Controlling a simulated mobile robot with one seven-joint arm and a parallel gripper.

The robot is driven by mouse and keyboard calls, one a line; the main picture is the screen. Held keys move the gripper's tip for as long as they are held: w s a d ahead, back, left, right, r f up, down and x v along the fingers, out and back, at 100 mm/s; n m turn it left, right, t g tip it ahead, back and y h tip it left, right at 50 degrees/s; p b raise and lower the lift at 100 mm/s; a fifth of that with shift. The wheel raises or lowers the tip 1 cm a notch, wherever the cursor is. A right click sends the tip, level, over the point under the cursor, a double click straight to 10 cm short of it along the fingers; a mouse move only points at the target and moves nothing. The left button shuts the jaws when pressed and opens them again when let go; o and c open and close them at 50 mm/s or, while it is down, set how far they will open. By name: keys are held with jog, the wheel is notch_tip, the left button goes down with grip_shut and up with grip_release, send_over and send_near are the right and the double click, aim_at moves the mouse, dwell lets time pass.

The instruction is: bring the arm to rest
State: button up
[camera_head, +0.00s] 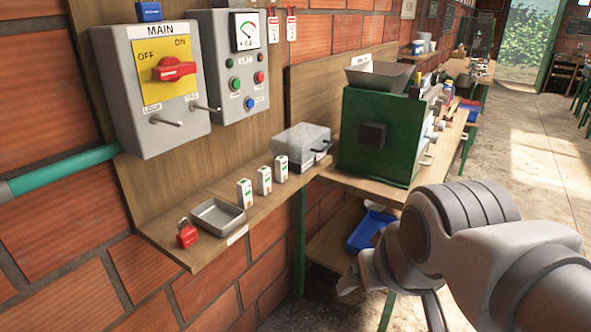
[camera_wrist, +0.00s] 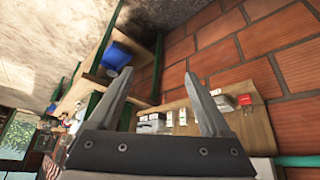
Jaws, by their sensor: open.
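My arm extends in from the lower right of the head view, with the gripper end (camera_head: 352,280) low in front of the wooden shelf and partly hidden by my arm. In the wrist view, my gripper (camera_wrist: 155,85) shows two grey fingers spread wide apart with nothing between them. The fingers are apart from the shelf and the brick wall. The wrist view is rolled well over, with the floor at the top left.
A wall shelf (camera_head: 195,258) holds a red padlock (camera_head: 187,233), a metal tray (camera_head: 217,216) and several small white items. Control boxes (camera_head: 150,85) hang above. A green machine (camera_head: 375,135) stands on a bench, with a blue bin (camera_head: 370,230) below. Floor at right is open.

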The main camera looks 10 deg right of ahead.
jog(key=shift+s+a, duration=0.15)
jog(key=shift+s, duration=0.5)
notch_tip(320, 180, up, 5)
jog(key=p, duration=0.5)
jog(key=shift+r, duration=0.1)
